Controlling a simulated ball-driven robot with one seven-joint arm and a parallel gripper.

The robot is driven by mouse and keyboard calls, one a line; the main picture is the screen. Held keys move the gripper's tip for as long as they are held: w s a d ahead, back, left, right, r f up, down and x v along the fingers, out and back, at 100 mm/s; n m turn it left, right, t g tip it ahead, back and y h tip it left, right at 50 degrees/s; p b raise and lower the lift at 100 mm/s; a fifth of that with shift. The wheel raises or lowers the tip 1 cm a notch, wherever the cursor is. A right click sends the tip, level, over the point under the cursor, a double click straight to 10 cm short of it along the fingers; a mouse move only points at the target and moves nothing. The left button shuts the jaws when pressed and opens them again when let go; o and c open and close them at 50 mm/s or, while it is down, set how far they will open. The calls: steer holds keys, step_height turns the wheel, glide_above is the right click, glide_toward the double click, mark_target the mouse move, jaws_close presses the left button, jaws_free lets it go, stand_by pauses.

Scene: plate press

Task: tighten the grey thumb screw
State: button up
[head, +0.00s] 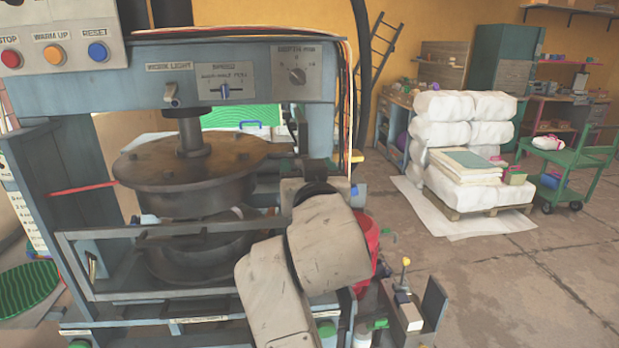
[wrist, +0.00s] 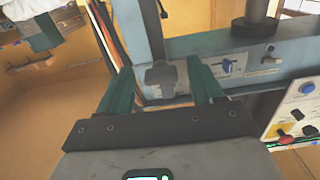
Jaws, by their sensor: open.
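A dark grey winged knob (wrist: 160,78) sits on the light panel of the blue-grey press beam in the wrist view. It appears to be the grey knob (head: 297,74) on the panel marked depth in the head view. I cannot tell for certain that it is the thumb screw. My gripper (wrist: 160,82) is open, with its two dark green fingers to either side of the knob in the picture. Whether they touch it or stop short of it is unclear.
A control box (head: 58,37) with stop, warm up and reset buttons is at upper left. The round press plate (head: 185,172) is below the beam. Cables hang beside the right post.

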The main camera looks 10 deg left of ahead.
steer(key=b+v, duration=0.1)
steer(key=v, duration=0.9)
steer(key=shift+s, duration=0.3)
steer(key=shift+d, duration=0.1)
steer(key=shift+c, duration=0.2)
